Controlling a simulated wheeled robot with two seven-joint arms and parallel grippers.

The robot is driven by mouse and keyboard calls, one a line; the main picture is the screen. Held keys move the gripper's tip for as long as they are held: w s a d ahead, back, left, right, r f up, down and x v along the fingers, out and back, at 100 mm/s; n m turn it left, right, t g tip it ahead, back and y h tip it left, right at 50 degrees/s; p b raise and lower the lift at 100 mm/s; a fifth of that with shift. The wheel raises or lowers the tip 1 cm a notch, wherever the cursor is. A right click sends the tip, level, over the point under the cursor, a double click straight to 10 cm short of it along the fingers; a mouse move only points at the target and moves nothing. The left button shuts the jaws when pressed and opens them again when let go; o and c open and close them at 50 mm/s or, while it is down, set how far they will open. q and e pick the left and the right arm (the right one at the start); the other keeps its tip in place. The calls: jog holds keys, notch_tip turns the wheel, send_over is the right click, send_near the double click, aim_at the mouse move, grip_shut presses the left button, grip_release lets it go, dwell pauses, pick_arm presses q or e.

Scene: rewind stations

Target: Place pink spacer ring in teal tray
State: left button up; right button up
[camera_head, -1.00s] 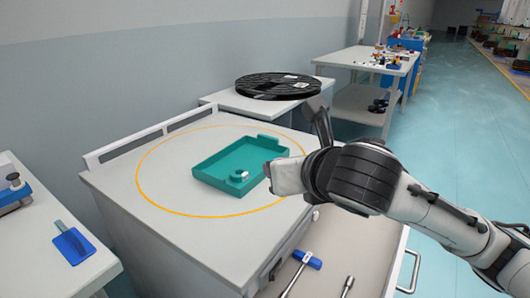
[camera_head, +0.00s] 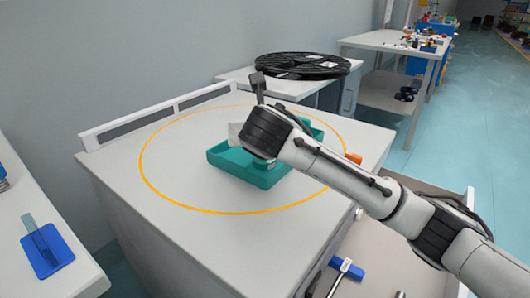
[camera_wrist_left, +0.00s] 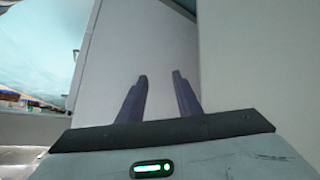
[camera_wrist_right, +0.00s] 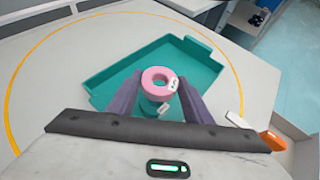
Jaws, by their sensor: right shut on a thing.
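The pink spacer ring (camera_wrist_right: 158,81), with a small white label, is held between the fingers of my right gripper (camera_wrist_right: 152,98). It is over the teal tray (camera_wrist_right: 112,80) in the right wrist view; I cannot tell whether it touches the tray. A teal round part with a white label (camera_wrist_right: 152,106) shows just below the ring, partly hidden. In the head view the teal tray (camera_head: 232,165) is partly covered by my right arm, and the ring is hidden. My left gripper (camera_wrist_left: 160,78) is open and empty, beside pale panels.
The tray stands on a grey worktop (camera_head: 160,215) inside a yellow circle. An orange-handled tool (camera_wrist_right: 273,140) lies to the right. A black reel (camera_head: 303,65) is on the table behind. An open drawer (camera_head: 375,255) with a blue-handled tool is at front right.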

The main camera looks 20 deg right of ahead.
notch_tip(320, 180, down, 4)
jog(key=shift+r+b, duration=0.1)
jog(key=shift+b, duration=0.6)
pick_arm(q)
jog(key=shift+w+d+f+g, duration=0.3)
jog(key=shift+d+f, duration=0.1)
jog(key=shift+f, duration=0.1)
jog(key=shift+r, duration=0.1)
pick_arm(e)
jog(key=shift+f+p, duration=0.2)
jog(key=shift+p, duration=0.15)
jog(key=o, duration=1.1)
jog(key=shift+f, duration=0.1)
jog(key=shift+c, duration=0.2)
pick_arm(q)
jog(key=shift+s+a, duration=0.15)
